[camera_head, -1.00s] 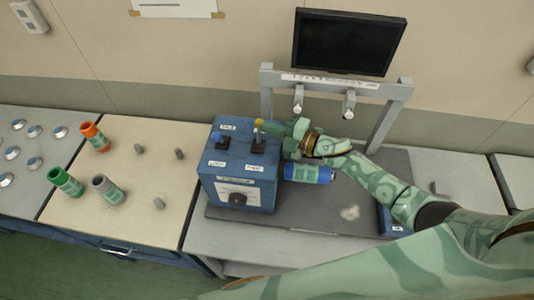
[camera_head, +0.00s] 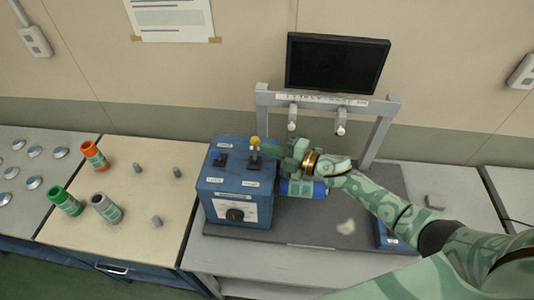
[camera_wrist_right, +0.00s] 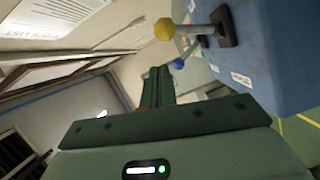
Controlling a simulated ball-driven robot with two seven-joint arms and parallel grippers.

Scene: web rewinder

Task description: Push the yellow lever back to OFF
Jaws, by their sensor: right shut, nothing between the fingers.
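The yellow lever (camera_head: 255,143) stands on top of the blue control box (camera_head: 235,208), at its right side. In the right wrist view its yellow knob (camera_wrist_right: 165,28) and grey stem show beyond my fingers. My right gripper (camera_head: 271,151) is shut and empty, just right of the lever in the head view. Its closed fingers (camera_wrist_right: 157,75) point past the knob in the wrist view, with a visible gap in that picture. Whether any part touches the lever is hard to tell. The labels on the box are too small to read. My left gripper is not in view.
A blue cylinder (camera_head: 303,188) lies under my right wrist. A grey frame (camera_head: 385,128) and a dark monitor (camera_head: 336,63) stand behind. Orange (camera_head: 95,156), green (camera_head: 66,201) and grey (camera_head: 106,208) cylinders are at left.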

